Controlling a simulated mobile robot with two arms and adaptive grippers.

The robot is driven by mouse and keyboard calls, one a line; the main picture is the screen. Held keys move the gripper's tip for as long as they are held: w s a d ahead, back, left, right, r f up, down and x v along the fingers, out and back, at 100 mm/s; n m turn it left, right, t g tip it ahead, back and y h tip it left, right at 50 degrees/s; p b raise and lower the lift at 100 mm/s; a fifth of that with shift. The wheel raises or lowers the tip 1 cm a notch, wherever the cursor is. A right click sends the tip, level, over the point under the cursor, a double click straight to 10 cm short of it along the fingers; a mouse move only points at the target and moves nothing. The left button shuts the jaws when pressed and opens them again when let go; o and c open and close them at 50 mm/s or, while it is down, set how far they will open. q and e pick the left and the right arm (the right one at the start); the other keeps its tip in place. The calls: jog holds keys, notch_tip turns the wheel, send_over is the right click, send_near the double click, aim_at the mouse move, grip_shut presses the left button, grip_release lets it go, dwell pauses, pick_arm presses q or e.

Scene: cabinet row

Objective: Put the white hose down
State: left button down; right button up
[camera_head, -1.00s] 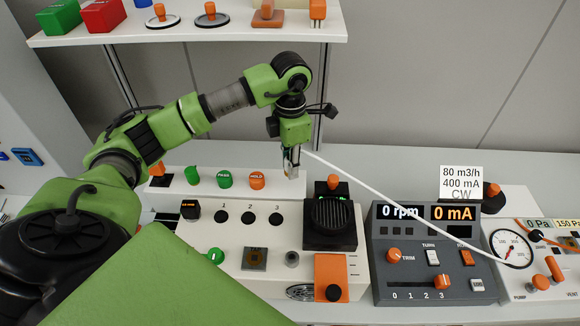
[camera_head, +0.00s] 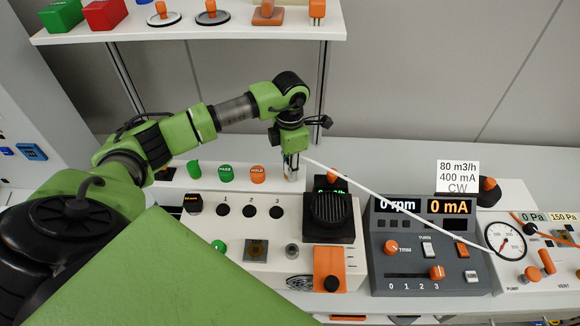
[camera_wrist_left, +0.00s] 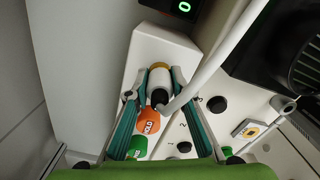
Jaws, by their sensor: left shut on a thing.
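The white hose (camera_head: 385,202) runs from my left gripper down to the right, to the gauge box (camera_head: 530,245). My left gripper (camera_head: 291,174) is shut on the hose's end, just right of the orange HOLD button on the raised back ledge. In the left wrist view the fingers (camera_wrist_left: 157,88) close around the hose's thick white end piece (camera_wrist_left: 160,86), and the hose (camera_wrist_left: 222,55) curves up to the right. Whether this end touches the ledge is hard to tell. My right gripper is not in view.
The HOLD button (camera_head: 258,174) and green buttons stand left of the gripper. A black fan unit (camera_head: 330,215) stands in front, to the right. The grey control box (camera_head: 418,268) lies under the hose's path. A shelf (camera_head: 240,31) with several objects is above.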

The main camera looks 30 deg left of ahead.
pick_arm(q)
jog(key=shift+f, duration=0.35)
jog(key=c, duration=1.8)
grip_release()
jog(key=shift+r+p, duration=0.4)
jog(key=shift+r, duration=0.25)
jog(key=shift+w+r, duration=0.1)
jog(key=shift+r, duration=0.2)
notch_tip(320, 180, up, 10)
jog(key=b, duration=0.4)
jog(key=shift+r, duration=0.7)
